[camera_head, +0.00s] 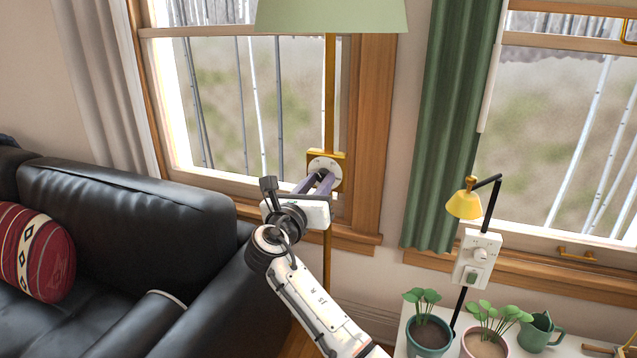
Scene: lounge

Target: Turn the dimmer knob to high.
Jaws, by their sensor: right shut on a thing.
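A floor lamp with a pale green shade (331,15) and a brass pole (330,90) stands in front of the left window. A brass box on its pole (341,157) carries a round pale dial plate (325,163). My right gripper (322,180) reaches up from the bottom of the view, its fingers shut at the dial's centre on the dimmer knob. The fingers hide most of the knob, so its setting cannot be read. My left gripper is not in view.
A black leather sofa (125,210) with a red patterned cushion (35,252) is at left. At right, a yellow lamp (463,205) carries a white control panel (470,270). A white table below holds potted plants (429,334) and a green watering can (541,332).

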